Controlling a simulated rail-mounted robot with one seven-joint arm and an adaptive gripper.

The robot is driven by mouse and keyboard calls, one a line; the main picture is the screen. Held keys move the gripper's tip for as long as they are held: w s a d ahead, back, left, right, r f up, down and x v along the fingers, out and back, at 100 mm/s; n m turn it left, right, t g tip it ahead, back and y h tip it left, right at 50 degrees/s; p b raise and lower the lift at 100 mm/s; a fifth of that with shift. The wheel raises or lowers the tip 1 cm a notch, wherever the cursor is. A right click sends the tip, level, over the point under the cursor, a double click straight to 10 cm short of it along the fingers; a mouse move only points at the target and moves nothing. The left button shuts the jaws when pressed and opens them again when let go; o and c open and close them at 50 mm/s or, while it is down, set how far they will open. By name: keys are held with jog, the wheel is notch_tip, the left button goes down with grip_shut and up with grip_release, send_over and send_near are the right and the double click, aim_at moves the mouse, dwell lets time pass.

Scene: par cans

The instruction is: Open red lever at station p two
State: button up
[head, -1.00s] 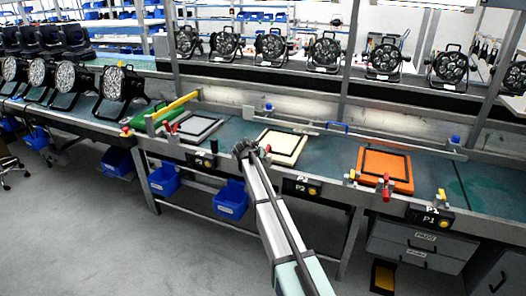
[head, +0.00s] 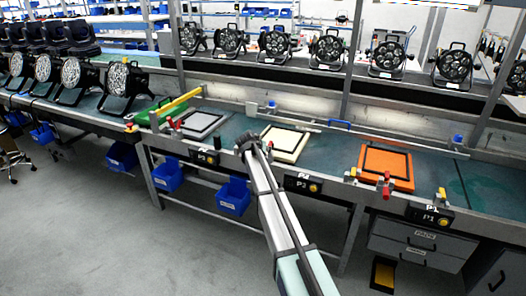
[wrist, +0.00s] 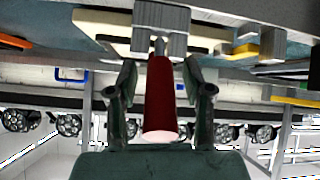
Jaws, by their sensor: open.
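The red lever (wrist: 159,95) shows large in the wrist view, pointing toward the camera from a grey metal clamp mount (wrist: 160,30). My gripper (wrist: 158,72) is open, with one finger on each side of the lever; I cannot tell whether either finger touches it. In the head view, my gripper (head: 246,142) is at the bench's front edge, by the front left corner of a cream panel with a dark frame (head: 285,143). It mostly hides the lever there. A black label box with a yellow button (head: 303,183) sits on the bench edge to the right.
An orange panel (head: 386,166) with a red lever (head: 386,185) stands to the right. A grey panel (head: 199,123) and a yellow bar (head: 178,103) are to the left. Blue bins (head: 234,196) hang below the bench. A rail with a blue handle (head: 340,124) runs behind the panels.

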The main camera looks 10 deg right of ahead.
jog(key=v, duration=1.2)
